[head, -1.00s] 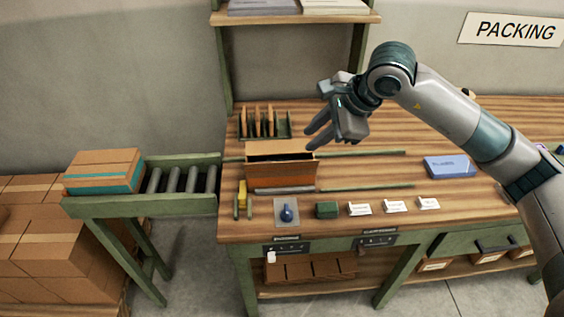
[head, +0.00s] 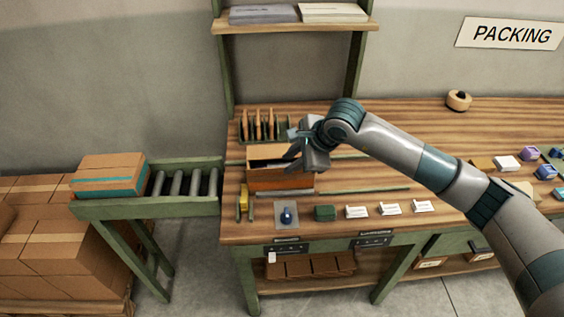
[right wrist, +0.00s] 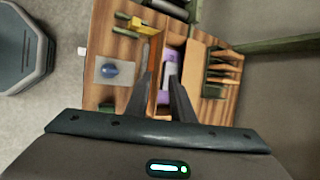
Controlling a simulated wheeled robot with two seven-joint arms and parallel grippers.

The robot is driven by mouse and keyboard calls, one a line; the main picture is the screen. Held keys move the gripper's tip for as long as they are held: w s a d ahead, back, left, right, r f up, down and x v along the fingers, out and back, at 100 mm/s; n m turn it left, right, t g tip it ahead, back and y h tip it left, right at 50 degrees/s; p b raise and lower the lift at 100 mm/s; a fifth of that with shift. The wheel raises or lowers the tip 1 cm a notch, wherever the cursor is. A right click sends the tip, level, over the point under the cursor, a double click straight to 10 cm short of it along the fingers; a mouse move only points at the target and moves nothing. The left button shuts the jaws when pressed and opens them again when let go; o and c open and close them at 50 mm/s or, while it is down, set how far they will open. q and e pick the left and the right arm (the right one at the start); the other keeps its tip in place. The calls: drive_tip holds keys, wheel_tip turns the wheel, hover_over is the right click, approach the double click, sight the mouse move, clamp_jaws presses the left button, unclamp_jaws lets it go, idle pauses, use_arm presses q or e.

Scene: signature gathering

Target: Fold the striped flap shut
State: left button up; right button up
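An open cardboard box (head: 278,180) stands on the workbench in the head view, its dark opening facing up. A tan flap (head: 266,152) stands out at its back edge and also shows in the right wrist view (right wrist: 195,62). I cannot make out stripes on any flap. A purple and white item (right wrist: 171,75) lies inside the box. My right gripper (head: 294,158) is at the box's right end, its fingers over the opening. In the right wrist view its two fingers (right wrist: 163,80) are apart with nothing held between them. My left gripper is out of view.
A rack of upright cardboard pieces (head: 262,125) stands behind the box. In front are a blue stamp-like object (head: 287,215), a green block (head: 325,212) and several white cards (head: 390,208). A roller conveyor (head: 185,184) with a taped box (head: 110,175) is at left.

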sight(282, 168)
drive_tip(key=p+x, duration=0.1)
drive_tip(key=x, duration=0.3)
drive_tip(key=shift+w+a+f+p, duration=0.2)
drive_tip(key=shift+w+f+p, duration=0.05)
drive_tip(key=shift+p, duration=0.15)
drive_tip(key=shift+w+a+f, duration=0.2)
drive_tip(key=shift+f, duration=0.35)
drive_tip(key=shift+c, duration=0.6)
clamp_jaws()
